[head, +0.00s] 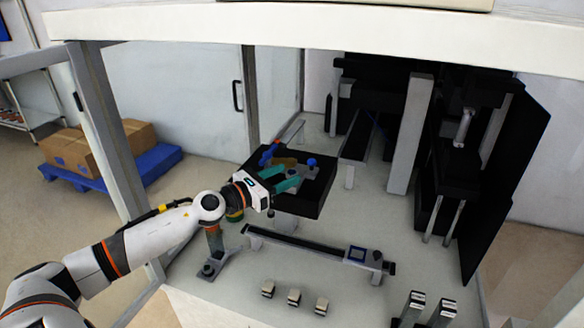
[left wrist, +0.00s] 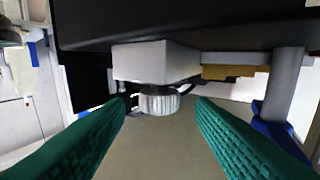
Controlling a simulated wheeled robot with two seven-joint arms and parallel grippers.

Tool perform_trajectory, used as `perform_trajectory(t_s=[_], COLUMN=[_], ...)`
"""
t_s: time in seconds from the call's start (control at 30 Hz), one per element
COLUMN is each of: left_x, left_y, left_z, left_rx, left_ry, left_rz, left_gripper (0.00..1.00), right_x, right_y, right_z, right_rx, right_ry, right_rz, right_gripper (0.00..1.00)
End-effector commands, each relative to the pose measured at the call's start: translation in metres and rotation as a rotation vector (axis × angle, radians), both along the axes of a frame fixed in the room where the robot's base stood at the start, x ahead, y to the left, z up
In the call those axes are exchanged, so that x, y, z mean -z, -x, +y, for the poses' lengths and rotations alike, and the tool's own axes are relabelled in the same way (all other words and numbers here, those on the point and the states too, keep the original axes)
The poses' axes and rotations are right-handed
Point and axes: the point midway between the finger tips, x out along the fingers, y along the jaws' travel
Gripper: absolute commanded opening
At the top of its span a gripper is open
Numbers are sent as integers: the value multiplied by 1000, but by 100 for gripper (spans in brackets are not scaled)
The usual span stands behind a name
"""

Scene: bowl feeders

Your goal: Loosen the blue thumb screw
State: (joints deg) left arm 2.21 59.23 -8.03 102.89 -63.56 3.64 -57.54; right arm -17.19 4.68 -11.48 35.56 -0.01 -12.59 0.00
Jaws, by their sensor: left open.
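A small round blue knob, which looks like the blue thumb screw (head: 312,162), sits on the right part of the black feeder box's top. A longer blue part (head: 268,153) is at the box's left edge; I cannot tell its exact shape. My left gripper (head: 288,177) has its teal fingers over the box, left of the knob, open. In the left wrist view, the open fingers (left wrist: 162,104) point at a ribbed pale grey knob (left wrist: 159,101) under a grey block, with nothing visibly gripped.
The black box (head: 318,202) stands on the pale table. A long rail (head: 310,246) with a small display lies in front. Several small blocks (head: 294,296) sit nearer. A dark machine (head: 455,185) fills the right. A frame post (head: 110,135) is at left.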

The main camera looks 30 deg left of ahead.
Motion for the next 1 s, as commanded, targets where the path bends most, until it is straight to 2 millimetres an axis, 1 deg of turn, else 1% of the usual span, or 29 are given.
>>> perform_trajectory(t_s=[0.03,0.1,0.3,0.63,0.67,0.9,0.93,1.0], left_x=[-4,-3,-1,1,1,0,0,0], left_y=[-7,-14,-27,-30,-30,-29,-29,-29], left_z=[-2,-4,-9,-10,-10,-10,-10,-10], left_rx=[-1,-2,-1,1,1,0,0,0], left_ry=[3,2,1,1,1,1,1,1], left_rz=[-3,-3,-1,0,0,0,0,0], left_gripper=[50,50,50,50,48,9,6,6], right_x=[-6,-9,-13,-13,-13,-13,-13,-14], right_y=[0,0,0,0,0,0,0,0], right_z=[0,0,0,0,0,0,0,1], right_rx=[0,0,1,1,1,1,1,1], right_ry=[0,0,0,0,0,0,0,-1], right_rz=[0,0,0,0,0,0,0,0], right_gripper=[36,36,36,36,36,36,36,36])
